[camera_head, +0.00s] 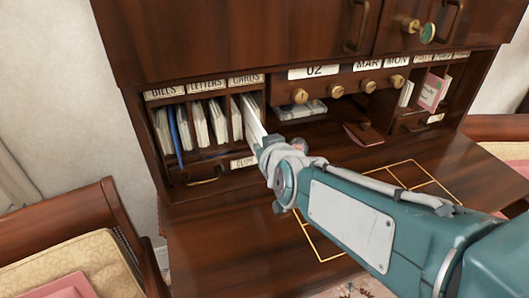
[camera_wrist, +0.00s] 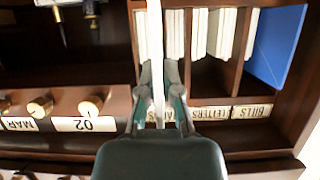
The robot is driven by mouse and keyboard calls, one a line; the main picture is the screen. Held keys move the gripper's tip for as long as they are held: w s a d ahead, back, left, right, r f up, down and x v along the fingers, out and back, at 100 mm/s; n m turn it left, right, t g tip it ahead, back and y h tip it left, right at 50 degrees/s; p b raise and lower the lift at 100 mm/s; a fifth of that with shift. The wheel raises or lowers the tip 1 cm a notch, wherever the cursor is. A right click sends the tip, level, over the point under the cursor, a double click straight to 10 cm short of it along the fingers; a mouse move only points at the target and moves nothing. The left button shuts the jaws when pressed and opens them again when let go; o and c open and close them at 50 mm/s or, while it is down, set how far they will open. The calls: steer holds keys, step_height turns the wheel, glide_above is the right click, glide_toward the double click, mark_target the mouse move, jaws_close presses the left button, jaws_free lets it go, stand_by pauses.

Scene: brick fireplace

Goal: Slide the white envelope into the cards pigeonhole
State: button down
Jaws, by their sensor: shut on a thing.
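The white envelope (camera_head: 254,121) stands on edge in my gripper (camera_head: 268,150), in front of the cards pigeonhole at its right side. In the wrist view the envelope (camera_wrist: 156,45) shows as a thin upright strip between the fingers of my gripper (camera_wrist: 160,98). Its far end reaches to or into the opening; how deep I cannot tell. The cards label (camera_head: 245,79) is above the pigeonhole in the head view. In the wrist view, which is upside down, my gripper partly hides that label. White cards (camera_wrist: 175,35) stand beside the envelope in the wrist view.
The letters slot (camera_head: 208,120) and bills slot (camera_head: 167,135) to the left hold envelopes and a blue folder (camera_wrist: 276,45). Brass knobs (camera_head: 300,96) line the drawer front to the right. The desk top (camera_head: 235,235) below is mostly clear.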

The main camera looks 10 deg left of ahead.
mark_target(258, 131)
steer(key=shift+w+a+f, duration=0.1)
steer(key=shift+w+a, duration=0.75)
steer(key=shift+w, duration=0.5)
steer(key=shift+w+a, duration=0.8)
steer(key=shift+w, duration=0.6)
steer(key=shift+w+a+f, duration=0.1)
steer(key=shift+w+a, duration=0.75)
steer(key=shift+w, duration=0.5)
steer(key=c, duration=0.7)
jaws_free()
steer(key=shift+r, duration=0.1)
steer(key=shift+v, duration=3.65)
